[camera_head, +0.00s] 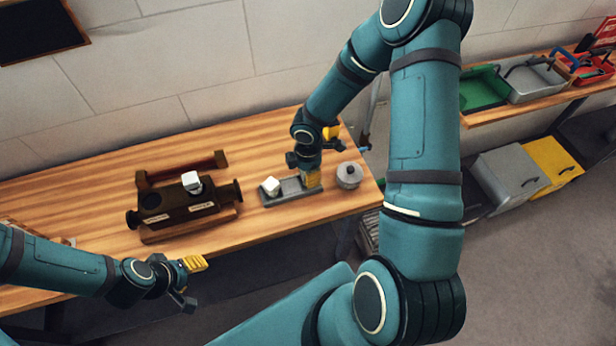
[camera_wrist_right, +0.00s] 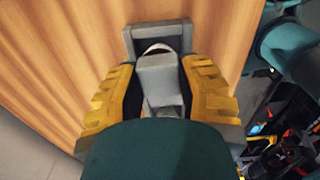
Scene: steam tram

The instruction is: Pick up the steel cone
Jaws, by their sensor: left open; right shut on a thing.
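My right gripper (camera_head: 312,181) reaches down at the right end of a small grey tray (camera_head: 291,195) on the wooden bench. In the right wrist view its yellow fingers are shut on a grey tapered piece (camera_wrist_right: 161,82), which looks like the steel cone. The fingers and wrist hide part of it, and I cannot tell whether it still touches the tray. A white piece (camera_head: 270,186) sits at the tray's left end. My left gripper (camera_head: 192,283) is open and empty in front of the bench's front edge.
A dark model engine part (camera_head: 165,212) with a white block (camera_head: 191,181) on it stands left of the tray. A round grey lidded pot (camera_head: 348,177) stands close right of my right gripper. Bins (camera_head: 483,90) line a shelf at right.

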